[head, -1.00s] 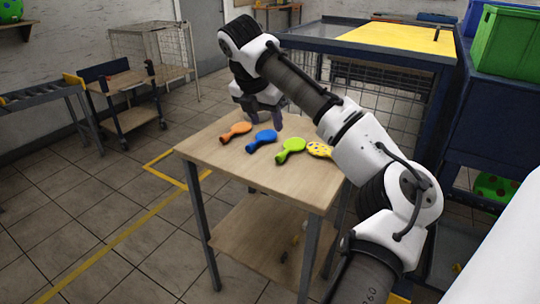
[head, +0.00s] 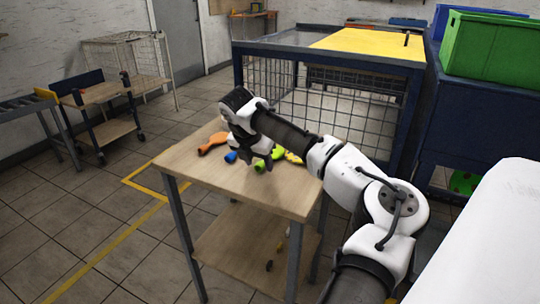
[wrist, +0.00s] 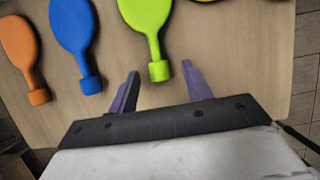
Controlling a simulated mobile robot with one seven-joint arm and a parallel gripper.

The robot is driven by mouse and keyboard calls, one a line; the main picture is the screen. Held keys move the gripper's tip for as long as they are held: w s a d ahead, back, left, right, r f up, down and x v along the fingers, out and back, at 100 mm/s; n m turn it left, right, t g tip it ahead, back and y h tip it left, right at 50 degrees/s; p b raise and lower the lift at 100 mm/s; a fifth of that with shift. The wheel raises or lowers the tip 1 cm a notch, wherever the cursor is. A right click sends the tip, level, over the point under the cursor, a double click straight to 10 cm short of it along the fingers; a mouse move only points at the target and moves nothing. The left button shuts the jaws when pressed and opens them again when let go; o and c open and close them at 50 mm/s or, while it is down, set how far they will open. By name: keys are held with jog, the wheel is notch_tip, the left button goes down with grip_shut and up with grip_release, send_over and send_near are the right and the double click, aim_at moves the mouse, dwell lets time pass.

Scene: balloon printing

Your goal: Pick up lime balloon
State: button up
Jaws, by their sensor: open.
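The lime balloon (wrist: 150,25) lies flat on the wooden table, its neck pointing toward my gripper in the wrist view. In the head view the lime balloon (head: 259,166) is partly hidden behind my gripper. My gripper (wrist: 163,78) is open and empty. Its two purple fingertips sit to either side of the lime balloon's neck end, just short of it in the wrist view. In the head view my gripper (head: 263,163) is low over the table; I cannot tell its exact height.
A blue balloon (wrist: 75,35) and an orange balloon (wrist: 22,50) lie to the left of the lime one. A yellow spotted balloon (head: 292,157) lies to its right. The near part of the wooden table (head: 210,172) is bare. A mesh-sided cage (head: 340,110) stands behind the table.

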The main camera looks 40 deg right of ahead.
jog(key=shift+w+d+f, duration=0.1)
jog(key=shift+f, duration=0.2)
jog(key=shift+c, duration=0.4)
jog(key=c, duration=0.8)
jog(key=shift+r, duration=0.1)
